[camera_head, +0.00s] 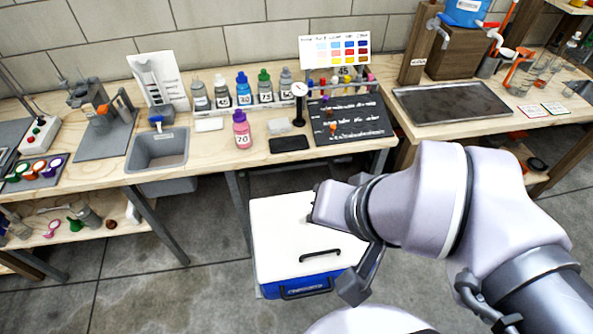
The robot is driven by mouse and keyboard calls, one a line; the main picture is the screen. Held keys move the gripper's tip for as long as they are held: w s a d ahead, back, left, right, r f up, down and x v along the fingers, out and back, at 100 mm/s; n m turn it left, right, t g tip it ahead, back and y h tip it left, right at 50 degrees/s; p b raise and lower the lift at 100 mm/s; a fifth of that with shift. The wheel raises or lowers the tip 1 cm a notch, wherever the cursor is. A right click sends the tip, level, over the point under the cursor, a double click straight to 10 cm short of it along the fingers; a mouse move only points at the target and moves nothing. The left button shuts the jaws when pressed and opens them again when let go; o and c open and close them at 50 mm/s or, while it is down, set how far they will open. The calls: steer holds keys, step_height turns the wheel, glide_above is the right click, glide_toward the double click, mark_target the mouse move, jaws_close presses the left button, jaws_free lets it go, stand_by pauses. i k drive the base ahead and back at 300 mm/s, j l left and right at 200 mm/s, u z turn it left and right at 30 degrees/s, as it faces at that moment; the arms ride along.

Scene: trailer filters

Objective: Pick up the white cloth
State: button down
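A small flat white piece (209,124) lies on the wooden bench, between the sink and the pink bottle; it looks like the folded white cloth, but it is too small to be sure. A paler grey-white block (279,126) lies to the right of the pink bottle; I cannot tell what it is made of. My gripper (338,245) is at the end of my arm, in front of the bench and over the cooler, well apart from both pieces.
Several numbered bottles (243,90) line the back of the bench. A pink bottle (242,130) stands between the two pale pieces. A black pad (289,143) lies at the front edge. The grey sink (160,148) is left. A white-lidded blue cooler (280,235) stands on the floor.

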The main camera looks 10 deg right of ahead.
mark_target(280, 125)
steer(key=k+j+z, duration=0.1)
steer(key=j+z, duration=0.15)
steer(key=j, duration=0.7)
steer(key=i+j+z, duration=0.3)
steer(key=i+j, duration=0.15)
steer(key=j, duration=0.2)
steer(key=i+j+z, duration=0.1)
steer(key=i+j, duration=0.15)
steer(key=i+j+z, duration=0.15)
steer(key=j, duration=0.3)
steer(key=i+j+z, duration=0.15)
steer(key=j, duration=0.25)
steer(key=i+j+z, duration=0.15)
steer(key=i, duration=0.3)
